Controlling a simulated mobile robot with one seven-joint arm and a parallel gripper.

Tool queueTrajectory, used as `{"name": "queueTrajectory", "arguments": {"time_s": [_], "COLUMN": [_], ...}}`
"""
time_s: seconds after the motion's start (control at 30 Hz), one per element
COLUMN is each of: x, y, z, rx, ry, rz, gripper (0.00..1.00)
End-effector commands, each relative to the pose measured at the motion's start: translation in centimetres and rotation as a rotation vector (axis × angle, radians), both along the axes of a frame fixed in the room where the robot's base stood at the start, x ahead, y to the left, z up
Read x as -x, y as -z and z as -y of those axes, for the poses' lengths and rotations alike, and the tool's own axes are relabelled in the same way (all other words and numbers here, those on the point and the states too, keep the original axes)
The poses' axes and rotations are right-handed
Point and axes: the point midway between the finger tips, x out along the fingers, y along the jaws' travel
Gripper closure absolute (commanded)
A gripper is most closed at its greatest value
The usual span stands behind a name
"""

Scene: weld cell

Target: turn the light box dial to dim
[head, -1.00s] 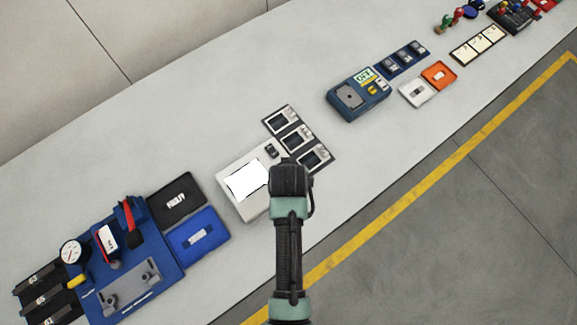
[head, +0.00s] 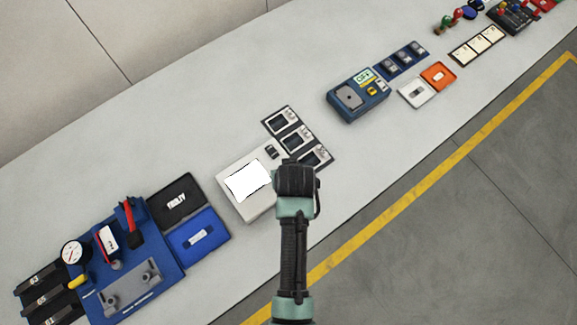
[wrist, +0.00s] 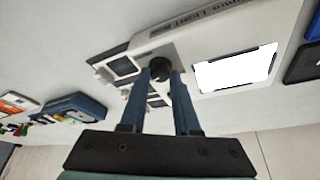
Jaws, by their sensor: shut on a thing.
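The light box (head: 231,177) is a pale box with a bright white lit panel (head: 248,181), in the lower middle of the head view. It also shows at the upper right of the wrist view (wrist: 205,40). Its dark round dial (wrist: 160,68) sits on the box beside the panel in the wrist view. My gripper (wrist: 161,75) has its two blue fingers on either side of the dial and is shut on it. In the head view my arm's end covers the dial and the fingers.
A dark rack with several framed pieces (head: 290,138) stands just beyond the box. A blue device (head: 358,97) is further right, and a blue fixture with a gauge (head: 130,270) is at lower left.

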Motion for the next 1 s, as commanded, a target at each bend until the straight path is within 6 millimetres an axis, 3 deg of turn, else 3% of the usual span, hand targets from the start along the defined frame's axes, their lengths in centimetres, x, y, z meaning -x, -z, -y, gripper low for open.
{"name": "queueTrajectory", "arguments": {"time_s": [1.0], "x": [-0.58], "y": [0.16], "z": [0.79], "rx": [-0.002], "ry": [-0.932], "rz": [0.001], "gripper": [1.0]}}
